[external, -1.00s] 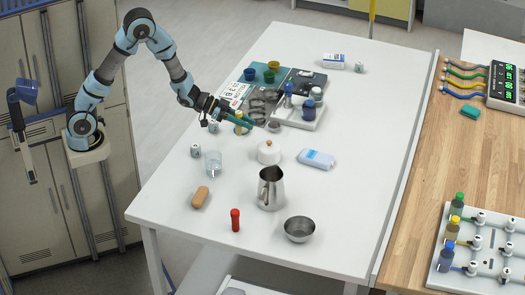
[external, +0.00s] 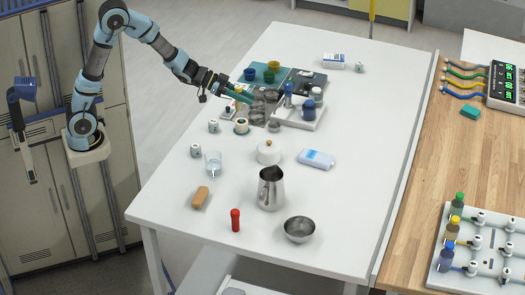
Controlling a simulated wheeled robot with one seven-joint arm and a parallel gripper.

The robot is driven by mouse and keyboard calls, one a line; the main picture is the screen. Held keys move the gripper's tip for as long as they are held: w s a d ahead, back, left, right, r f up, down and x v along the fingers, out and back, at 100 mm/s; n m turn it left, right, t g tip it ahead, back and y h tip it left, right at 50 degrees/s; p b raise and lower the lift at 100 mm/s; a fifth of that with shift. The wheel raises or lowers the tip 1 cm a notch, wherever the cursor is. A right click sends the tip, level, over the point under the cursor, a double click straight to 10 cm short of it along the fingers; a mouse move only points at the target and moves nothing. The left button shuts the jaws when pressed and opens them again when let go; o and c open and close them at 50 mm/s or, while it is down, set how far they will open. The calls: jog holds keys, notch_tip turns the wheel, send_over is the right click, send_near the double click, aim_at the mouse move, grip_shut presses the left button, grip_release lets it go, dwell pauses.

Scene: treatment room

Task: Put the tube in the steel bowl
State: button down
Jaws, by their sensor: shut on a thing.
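My gripper (external: 222,87) is shut on a slim teal-green tube (external: 242,96). It holds the tube nearly level above the far left part of the white table, near the dark trays. The fingertips are small in the picture and partly blend with the tube. The steel bowl (external: 299,230) is a round, open grey bowl near the table's front edge, well apart from my gripper. It looks empty.
The table's right side is clear.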

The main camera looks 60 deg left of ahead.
notch_tip(320, 180, up, 11)
jog(key=w+d+n+t+y+p, duration=0.1)
jog(key=w+d, duration=0.4)
jog(key=d, duration=0.7)
jog(key=w+d+n+y, duration=0.1)
jog(key=w+d, duration=0.4)
jog(key=d, duration=0.7)
jog(key=s+d+n+t+y, duration=0.1)
jog(key=s+d, duration=0.4)
jog(key=d, duration=0.6)
jog(key=s+d+n+y, duration=0.1)
jog(key=s+d, duration=0.3)
jog(key=d, duration=0.8)
jog(key=shift+s+d+f+p, duration=0.1)
jog(key=shift+f+p, duration=0.1)
jog(key=shift+f, duration=4.2)
jog(key=shift+s+a+f+p, duration=0.1)
jog(key=shift+s+f+p, duration=0.1)
jog(key=shift+f, duration=4.15)
jog(key=shift+s+d+f+p, duration=0.1)
jog(key=shift+f+p, duration=0.1)
jog(key=shift+f, duration=4.2)
